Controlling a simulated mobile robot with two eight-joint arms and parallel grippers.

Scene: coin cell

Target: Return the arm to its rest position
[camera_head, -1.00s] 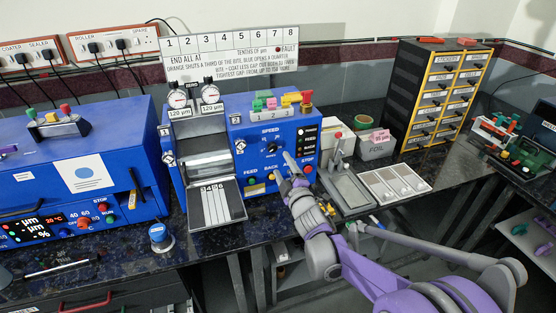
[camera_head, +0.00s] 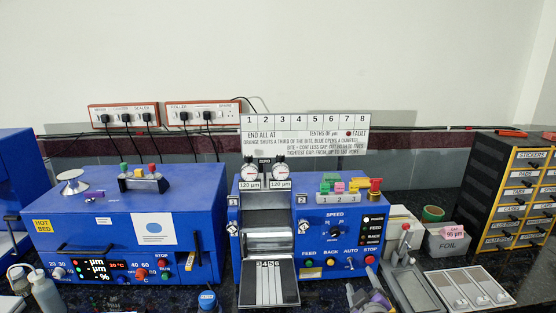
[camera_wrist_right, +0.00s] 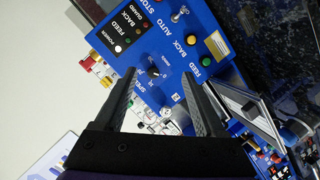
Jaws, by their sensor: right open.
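My right gripper (camera_head: 368,296) shows at the bottom edge of the head view, just below the front of the blue roller machine (camera_head: 318,262). Most of the right arm is out of the picture. In the right wrist view the two dark fingers (camera_wrist_right: 160,76) are spread apart with nothing between them. Beyond them is the roller machine's control panel (camera_wrist_right: 150,45) with its knob, lamps and buttons; I see no contact with it. My left gripper is in neither view.
A blue hot-bed machine (camera_head: 125,215) stands left of the roller machine. At the right are a grey tray (camera_head: 412,290), a pale slotted plate (camera_head: 470,288), a foil box (camera_head: 448,243) and a drawer cabinet (camera_head: 515,190). A blue-capped jar (camera_head: 207,301) stands in front.

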